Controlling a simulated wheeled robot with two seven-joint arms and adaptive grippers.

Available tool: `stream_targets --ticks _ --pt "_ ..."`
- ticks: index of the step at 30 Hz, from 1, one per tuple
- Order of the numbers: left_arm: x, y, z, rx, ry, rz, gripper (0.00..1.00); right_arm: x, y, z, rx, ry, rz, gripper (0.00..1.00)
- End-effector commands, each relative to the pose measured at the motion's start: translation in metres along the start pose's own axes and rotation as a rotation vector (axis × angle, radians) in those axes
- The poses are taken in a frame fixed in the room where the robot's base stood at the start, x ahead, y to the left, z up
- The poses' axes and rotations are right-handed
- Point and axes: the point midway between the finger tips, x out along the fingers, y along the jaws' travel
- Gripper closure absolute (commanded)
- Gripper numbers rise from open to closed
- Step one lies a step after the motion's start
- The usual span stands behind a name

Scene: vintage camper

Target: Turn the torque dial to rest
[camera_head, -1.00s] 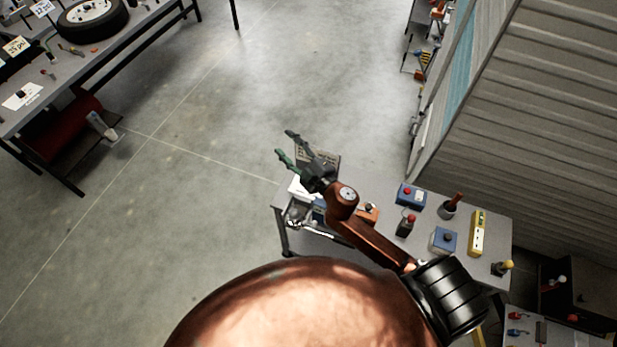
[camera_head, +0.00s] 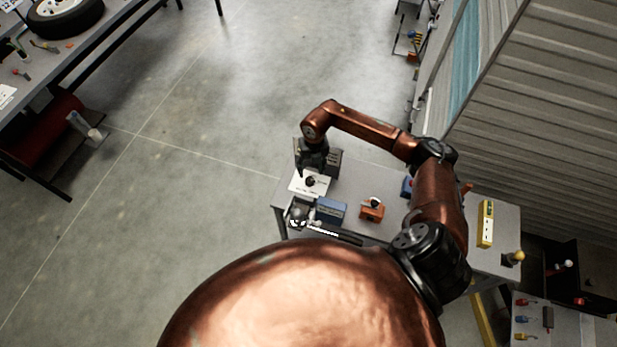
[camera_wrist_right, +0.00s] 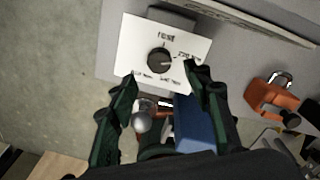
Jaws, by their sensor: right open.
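The torque dial is a black round knob (camera_wrist_right: 159,60) on a white panel (camera_wrist_right: 132,45) with printed labels. "Rest" is printed above the knob, a 220 Nm label at its right and smaller labels below. A pale mark on the knob seems to point right, towards the 220 Nm label. In the head view the white panel (camera_head: 298,185) lies at the table's far left. My right gripper (camera_wrist_right: 160,76) is open, its green-black fingers apart on either side of the knob and not visibly touching it. In the head view my right gripper (camera_head: 308,172) hangs over the panel. My left gripper is not in view.
A blue box (camera_head: 331,209) and an orange block (camera_head: 372,209) with a metal loop stand near the panel on the grey table (camera_head: 360,170). A yellow power strip (camera_head: 486,223) lies at the right. The floor left of the table is clear.

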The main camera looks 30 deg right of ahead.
Motion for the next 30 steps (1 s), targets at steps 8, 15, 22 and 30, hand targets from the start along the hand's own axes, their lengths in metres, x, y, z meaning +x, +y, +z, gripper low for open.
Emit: stream_targets --ticks 8,15,22,30 --pt "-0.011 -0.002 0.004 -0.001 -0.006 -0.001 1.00 0.044 0.001 -0.003 0.001 0.005 0.004 0.55" --pt "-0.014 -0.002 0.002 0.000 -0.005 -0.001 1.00 0.065 0.002 -0.002 -0.002 0.003 0.005 0.55" --pt "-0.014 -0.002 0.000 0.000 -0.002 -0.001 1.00 0.068 0.003 -0.002 -0.004 0.002 0.005 0.55" --pt "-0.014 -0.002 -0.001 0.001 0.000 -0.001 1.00 0.068 0.003 -0.002 -0.005 0.002 0.005 0.69"
